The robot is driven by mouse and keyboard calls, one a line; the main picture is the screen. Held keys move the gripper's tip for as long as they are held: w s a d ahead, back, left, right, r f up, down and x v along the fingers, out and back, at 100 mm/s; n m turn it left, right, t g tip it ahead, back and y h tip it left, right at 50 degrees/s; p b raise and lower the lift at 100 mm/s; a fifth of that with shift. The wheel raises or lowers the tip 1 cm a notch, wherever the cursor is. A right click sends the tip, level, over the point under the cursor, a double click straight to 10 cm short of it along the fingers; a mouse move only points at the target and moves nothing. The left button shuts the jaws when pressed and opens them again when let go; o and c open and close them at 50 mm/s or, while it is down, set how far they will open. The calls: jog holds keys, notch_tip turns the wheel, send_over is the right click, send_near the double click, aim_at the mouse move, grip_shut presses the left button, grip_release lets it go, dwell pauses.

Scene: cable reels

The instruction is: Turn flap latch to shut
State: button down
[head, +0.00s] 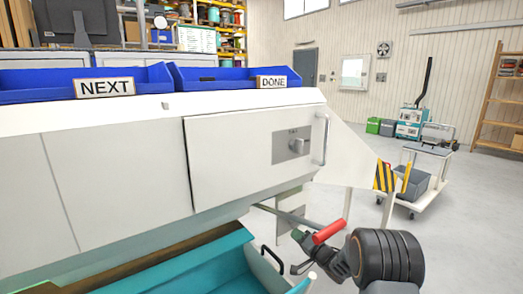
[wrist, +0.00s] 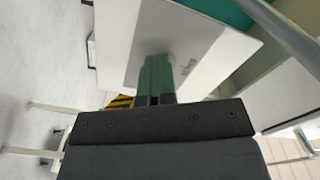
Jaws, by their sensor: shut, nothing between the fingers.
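A white flap panel (head: 235,150) on the machine front carries a grey latch plate with a knob (head: 299,146) and an upright bar handle (head: 326,140). A smaller white panel with a grey plate (head: 291,218) shows lower down, partly hidden. My gripper (head: 298,235) is low in front of that smaller panel, below the large flap. In the wrist view my gripper (wrist: 156,62) has its green fingers together and empty. They point at a grey plate (wrist: 178,42) on a white panel, covering part of it. I cannot tell whether they touch it or how its latch is turned.
A teal bin (head: 215,265) with a black handle lies below the machine. Blue trays marked NEXT (head: 105,88) and DONE (head: 271,82) stand on top. A trolley (head: 420,185) stands right; floor between is open.

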jog(key=shift+w+a+f, duration=0.15)
jog(key=shift+a+f, duration=0.05)
jog(key=shift+f, duration=0.15)
dwell(0.3)
jog(key=shift+a+f, duration=0.15)
jog(key=shift+f, duration=0.15)
jog(key=f, duration=0.1)
jog(key=d+f, duration=0.1)
jog(key=f, duration=0.1)
jog(key=shift+w+g+p, duration=0.15)
jog(key=shift+g+p, duration=0.2)
jog(key=shift+g, duration=0.05)
jog(key=shift+t, duration=0.3)
jog(key=s+d+r, duration=0.1)
jog(key=s, duration=0.2)
jog(key=s+d+r, duration=0.1)
jog(key=shift+s+d+r+p, duration=0.3)
jog(key=shift+r, duration=0.05)
jog(key=shift+d, duration=0.1)
